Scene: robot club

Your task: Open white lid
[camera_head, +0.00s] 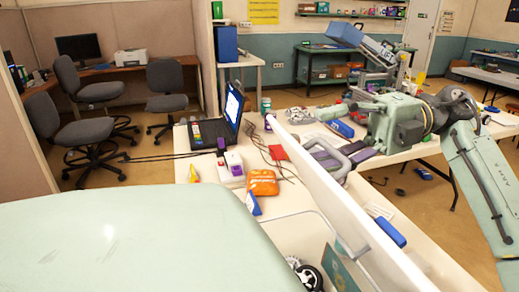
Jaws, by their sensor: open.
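A long white lid (335,200) shows nearly edge-on and slants from the table's middle down to the bottom right. It seems raised along its length, but its hinge and exact angle cannot be made out. My arm reaches in from the right. My gripper (323,158), with light grey fingers and dark pads, is open just right of the lid's far half. The lid's edge partly covers the fingertips, so I cannot tell whether they touch it. A clear-rimmed space left of the lid holds a dark wheel (308,277).
A laptop (232,112), an orange pouch (262,183), a white-and-purple bottle (234,163) and a red piece (278,152) lie left of the lid. A blue object (391,232) lies right of it. My pale green body fills the lower left.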

